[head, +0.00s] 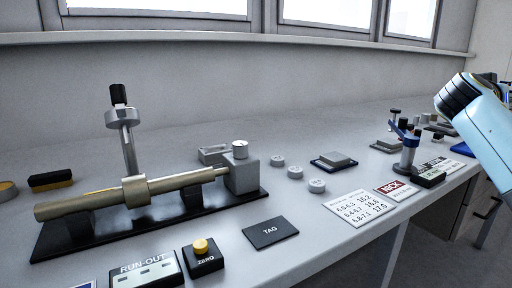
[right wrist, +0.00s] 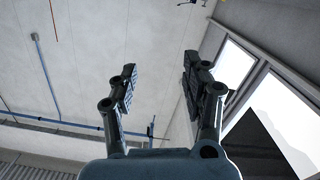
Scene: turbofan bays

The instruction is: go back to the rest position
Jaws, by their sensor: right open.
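My right gripper (right wrist: 162,80) shows in the right wrist view with its two dark fingers spread well apart and nothing between them. It points up toward the ceiling and the windows, clear of any object. In the head view only a light blue link of my right arm (head: 486,125) shows at the right edge, raised over the far end of the bench. My left gripper is in neither view.
The grey bench (head: 330,255) carries a brass shaft (head: 90,203) on a black base, a RUN-OUT box (head: 147,272), a ZERO button box (head: 203,258), a TAG plate (head: 270,232), several small discs and a blue-clamped stand (head: 408,150). Windows line the back wall.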

